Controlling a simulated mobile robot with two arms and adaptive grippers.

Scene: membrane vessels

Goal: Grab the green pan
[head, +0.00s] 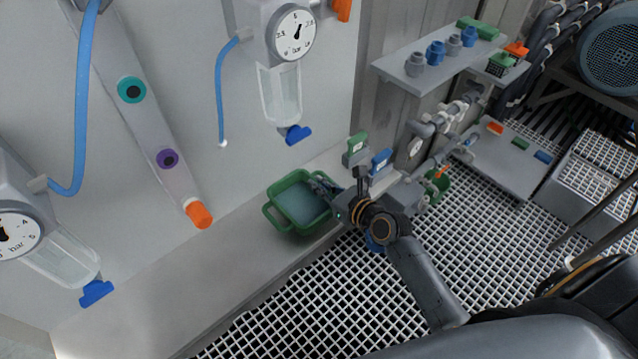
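The green pan (302,228) sits on the grey ledge below the wall panel, near the ledge's front edge. It is a shallow rectangular tray with a loop handle on its left side and a blue-grey surface inside. My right gripper (322,186) reaches in from the right, with its fingers at the pan's right rim. The gripper hides the right side of the pan, so I cannot tell whether the fingers are closed on it. My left gripper is not in view.
Gauge units with clear bowls and blue valves (298,134) hang on the panel above. Pipework with green and blue handles (381,160) stands right behind my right gripper. A shelf (400,72) holds fittings. The ledge (190,280) left of the pan is clear.

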